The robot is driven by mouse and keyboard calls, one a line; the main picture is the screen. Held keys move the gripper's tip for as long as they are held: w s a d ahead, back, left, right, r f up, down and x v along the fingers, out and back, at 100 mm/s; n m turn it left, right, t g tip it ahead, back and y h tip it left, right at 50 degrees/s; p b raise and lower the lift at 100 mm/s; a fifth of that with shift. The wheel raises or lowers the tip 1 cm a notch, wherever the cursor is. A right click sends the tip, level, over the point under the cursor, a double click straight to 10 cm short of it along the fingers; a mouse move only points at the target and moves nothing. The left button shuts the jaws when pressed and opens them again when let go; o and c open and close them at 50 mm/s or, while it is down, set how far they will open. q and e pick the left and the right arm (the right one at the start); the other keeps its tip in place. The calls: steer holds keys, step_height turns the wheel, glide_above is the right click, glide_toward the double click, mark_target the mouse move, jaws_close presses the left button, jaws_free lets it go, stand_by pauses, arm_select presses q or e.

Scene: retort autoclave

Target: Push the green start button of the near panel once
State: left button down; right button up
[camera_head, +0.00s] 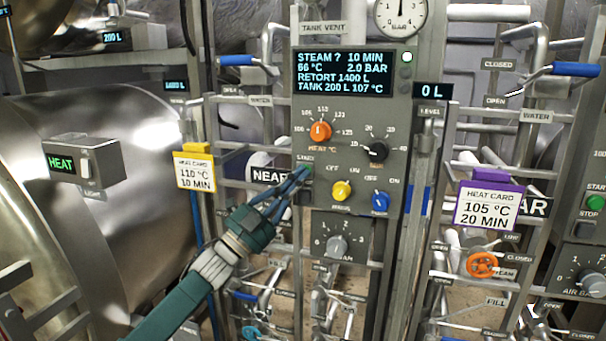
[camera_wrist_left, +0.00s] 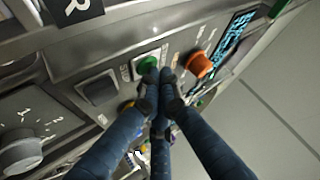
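The near panel (camera_head: 358,130) is a grey upright box with a lit display, in the middle of the head view. Its green start button (camera_head: 309,168) is at the panel's left edge, mostly hidden by my fingertips. In the left wrist view the green button (camera_wrist_left: 147,66) shows just beyond the fingertips, beside the orange heat knob (camera_wrist_left: 199,65). My left gripper (camera_head: 303,174) has its blue fingers closed together with nothing between them. Its tips (camera_wrist_left: 160,76) are at the button's edge; I cannot tell if they touch it. My right gripper is not in view.
Below the orange dial (camera_head: 320,131) are a black knob (camera_head: 377,150), a yellow knob (camera_head: 342,190) and a blue knob (camera_head: 380,201). A yellow heat card (camera_head: 194,172) hangs left, a purple one (camera_head: 487,206) right. Pipes and valve handles surround the panel.

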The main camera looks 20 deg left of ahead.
arm_select(q)
steer(key=shift+s, duration=0.1)
stand_by(0.4)
steer(key=shift+s, duration=0.9)
steer(key=shift+p, duration=0.3)
steer(key=shift+s+a+p, duration=0.1)
steer(key=shift+s+p, duration=0.4)
steer(key=shift+s, duration=1.95)
